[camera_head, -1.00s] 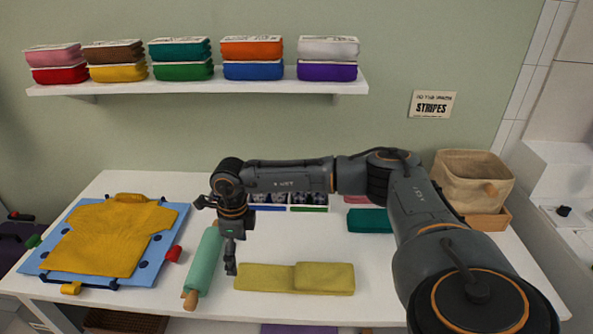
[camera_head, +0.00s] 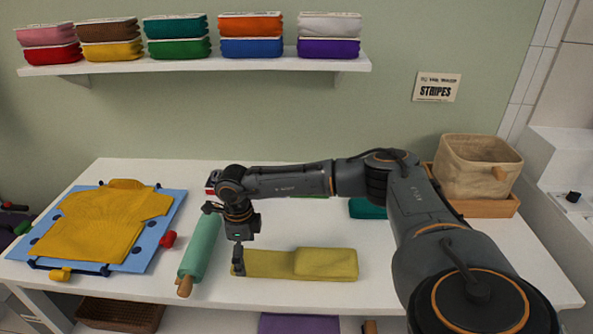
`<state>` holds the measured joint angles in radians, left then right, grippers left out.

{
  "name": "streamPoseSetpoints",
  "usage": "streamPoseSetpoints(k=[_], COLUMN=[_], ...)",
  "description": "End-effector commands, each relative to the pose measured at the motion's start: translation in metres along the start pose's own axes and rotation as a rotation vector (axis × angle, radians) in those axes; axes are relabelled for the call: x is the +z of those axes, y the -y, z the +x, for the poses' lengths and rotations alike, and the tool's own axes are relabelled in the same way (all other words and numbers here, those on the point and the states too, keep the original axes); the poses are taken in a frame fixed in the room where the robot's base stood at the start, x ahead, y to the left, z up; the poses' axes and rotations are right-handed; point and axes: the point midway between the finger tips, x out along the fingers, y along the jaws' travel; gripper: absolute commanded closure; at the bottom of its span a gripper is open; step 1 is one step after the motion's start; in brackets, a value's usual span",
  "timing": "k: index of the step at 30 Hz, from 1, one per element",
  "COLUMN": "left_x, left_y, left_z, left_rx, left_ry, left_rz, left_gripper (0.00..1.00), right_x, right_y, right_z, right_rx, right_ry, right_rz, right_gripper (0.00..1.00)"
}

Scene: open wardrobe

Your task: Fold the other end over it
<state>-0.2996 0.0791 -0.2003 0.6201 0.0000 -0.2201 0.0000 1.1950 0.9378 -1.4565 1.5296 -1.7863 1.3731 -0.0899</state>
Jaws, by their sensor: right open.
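An olive-yellow cloth (camera_head: 325,264) lies flat as a long strip near the table's front edge. Its right part is thicker, with a fold lying over it; its left part is thinner and single-looking. My right gripper (camera_head: 238,268) points down at the cloth's left end, its fingers open and overlapping that end in the picture. I cannot tell whether the cloth lies between the fingers. The fingers hide the cloth's left tip. My left gripper is not in view.
A green rolling pin (camera_head: 201,250) lies just left of my right gripper. A yellow shirt (camera_head: 95,225) lies on a blue board (camera_head: 172,206) further left. A teal cloth (camera_head: 366,209) and a beige basket (camera_head: 478,168) are behind my right arm. The table right of the cloth is clear.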

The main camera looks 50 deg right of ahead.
Motion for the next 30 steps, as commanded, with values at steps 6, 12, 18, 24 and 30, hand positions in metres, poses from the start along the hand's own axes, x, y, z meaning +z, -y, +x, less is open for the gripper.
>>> streamPoseSetpoints(k=[6,12,18,24,30], left_x=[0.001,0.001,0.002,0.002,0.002], left_y=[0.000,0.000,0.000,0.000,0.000], left_z=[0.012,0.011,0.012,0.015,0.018], left_rx=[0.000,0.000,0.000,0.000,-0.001], left_ry=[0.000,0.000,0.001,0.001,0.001], left_rz=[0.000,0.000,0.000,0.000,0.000], left_gripper=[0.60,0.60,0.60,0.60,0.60], right_x=[0.000,0.000,0.000,0.000,0.000], right_y=[0.000,0.000,0.000,0.000,0.000], right_z=[0.016,0.015,0.016,0.020,0.024], right_rx=[0.000,0.000,0.001,0.001,0.001], right_ry=[0.001,0.001,0.000,0.000,0.000], right_rz=[0.000,-0.001,0.000,0.000,0.000], right_gripper=[0.06,0.06,0.06,0.06,0.06])
